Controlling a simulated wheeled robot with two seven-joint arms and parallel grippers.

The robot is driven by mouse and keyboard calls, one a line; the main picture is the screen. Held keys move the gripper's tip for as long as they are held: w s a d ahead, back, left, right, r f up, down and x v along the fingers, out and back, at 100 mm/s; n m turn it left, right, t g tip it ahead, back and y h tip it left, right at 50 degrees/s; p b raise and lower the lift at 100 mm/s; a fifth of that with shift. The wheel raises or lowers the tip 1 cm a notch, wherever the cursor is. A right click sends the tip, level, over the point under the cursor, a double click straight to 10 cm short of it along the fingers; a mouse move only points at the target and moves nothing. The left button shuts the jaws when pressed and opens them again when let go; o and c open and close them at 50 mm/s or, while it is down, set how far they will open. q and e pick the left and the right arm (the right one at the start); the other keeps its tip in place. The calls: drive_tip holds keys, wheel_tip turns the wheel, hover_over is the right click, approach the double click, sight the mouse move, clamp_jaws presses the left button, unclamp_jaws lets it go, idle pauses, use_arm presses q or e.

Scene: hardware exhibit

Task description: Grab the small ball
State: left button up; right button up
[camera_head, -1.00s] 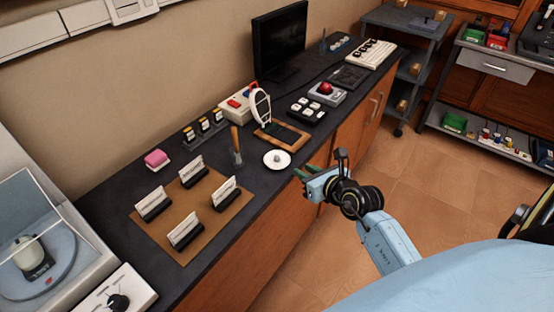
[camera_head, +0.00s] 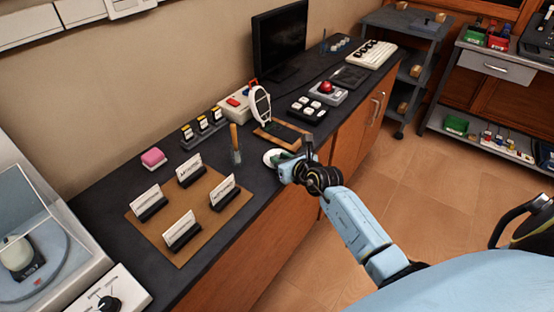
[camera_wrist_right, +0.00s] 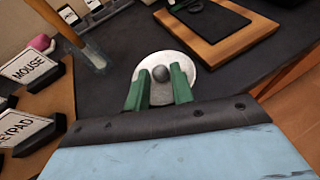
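My left gripper is not in view.
Label holders sit on a brown mat (camera_head: 205,233). The counter's front edge runs below my right gripper.

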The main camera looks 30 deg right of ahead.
clamp_jaws()
